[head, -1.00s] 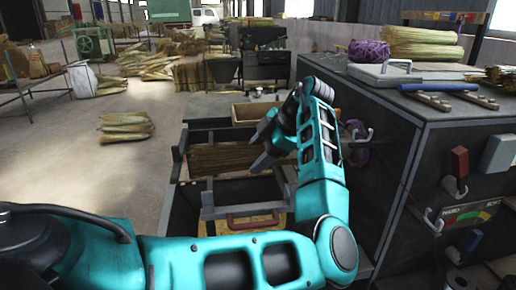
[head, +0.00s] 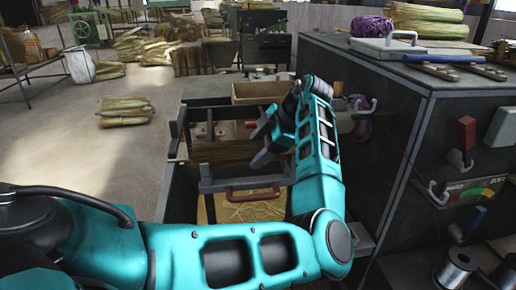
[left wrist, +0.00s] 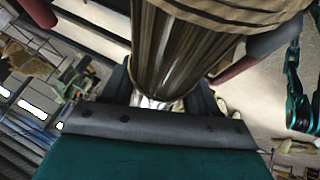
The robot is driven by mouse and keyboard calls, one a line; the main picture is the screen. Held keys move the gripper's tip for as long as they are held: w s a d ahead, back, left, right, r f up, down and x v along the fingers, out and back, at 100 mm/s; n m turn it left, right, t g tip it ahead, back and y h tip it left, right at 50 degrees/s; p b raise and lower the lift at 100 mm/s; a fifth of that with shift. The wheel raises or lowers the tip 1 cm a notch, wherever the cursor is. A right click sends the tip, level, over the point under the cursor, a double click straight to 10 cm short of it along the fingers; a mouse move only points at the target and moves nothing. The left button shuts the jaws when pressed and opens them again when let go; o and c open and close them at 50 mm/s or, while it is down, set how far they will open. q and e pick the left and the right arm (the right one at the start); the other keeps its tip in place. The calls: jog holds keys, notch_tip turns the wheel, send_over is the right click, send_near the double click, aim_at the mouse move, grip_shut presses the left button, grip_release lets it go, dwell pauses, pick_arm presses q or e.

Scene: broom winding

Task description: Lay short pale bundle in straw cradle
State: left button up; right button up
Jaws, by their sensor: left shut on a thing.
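My left gripper (head: 262,143) reaches from the right over the dark frame beside the workbench, its fingers pointing left. In the left wrist view, it (left wrist: 163,92) is shut on a straw bundle (left wrist: 168,45). The bundle has brownish stalks and a paler wrapped part at the top of that view. In the head view, brown straw (head: 222,152) lies across the frame by the fingertips; I cannot tell whether all of it is the held bundle. The dark frame (head: 172,140), probably the straw cradle, has reddish parts behind the straw. My right gripper is not in view.
A red handle (head: 252,193) and a tray with a yellowish bottom (head: 245,210) are nearer me. The dark workbench (head: 385,120) stands close on the right, with hooks on its side. Pale bundles (head: 125,112) lie on the floor at left, with clear floor around them.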

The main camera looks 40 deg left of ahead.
pick_arm(q)
jog(key=o, duration=1.1)
jog(key=shift+o, duration=0.2)
jog(key=v, duration=1.3)
